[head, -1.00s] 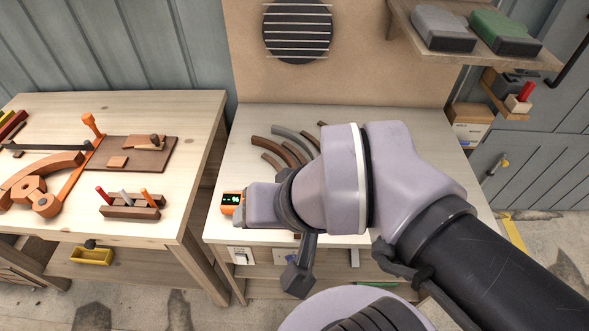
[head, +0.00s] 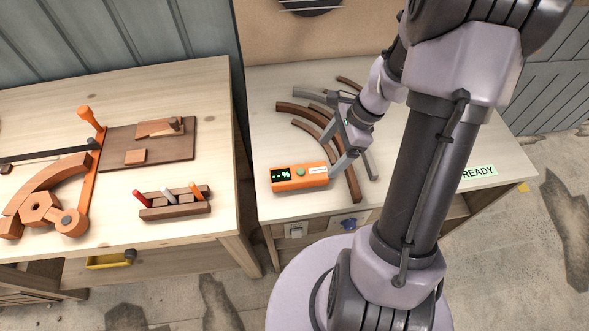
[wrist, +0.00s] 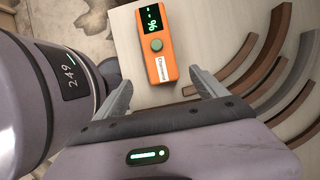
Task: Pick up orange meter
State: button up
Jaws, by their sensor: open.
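The orange meter (head: 299,177) lies on the right-hand bench near its front left edge, with a dark percent display and a green button. In the wrist view the meter (wrist: 157,62) lies ahead of my gripper, lengthwise, its white label nearest to me. My gripper (head: 338,144) is open and empty, just right of and behind the meter in the head view. In the wrist view the fingertips of my gripper (wrist: 160,82) stand apart, one on each side of the meter's near end. Whether they touch it I cannot tell.
Several curved wooden strips (head: 307,130) lie on the bench beside and behind the meter. A READY label (head: 478,171) is at the right. The left bench (head: 60,105) holds a pen rack (head: 174,206) and clamped wooden parts. A gap separates the benches.

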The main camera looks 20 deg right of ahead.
aim_at(313, 171)
jog(key=b+x, duration=0.4)
jog(key=x, duration=0.6)
jog(key=shift+w+a+b, duration=0.1)
jog(key=shift+w+b, duration=0.05)
jog(key=shift+b, duration=0.25)
jog(key=shift+r, duration=0.2)
jog(key=c, duration=1.4)
jog(key=shift+r, duration=0.1)
jog(key=shift+c, duration=0.2)
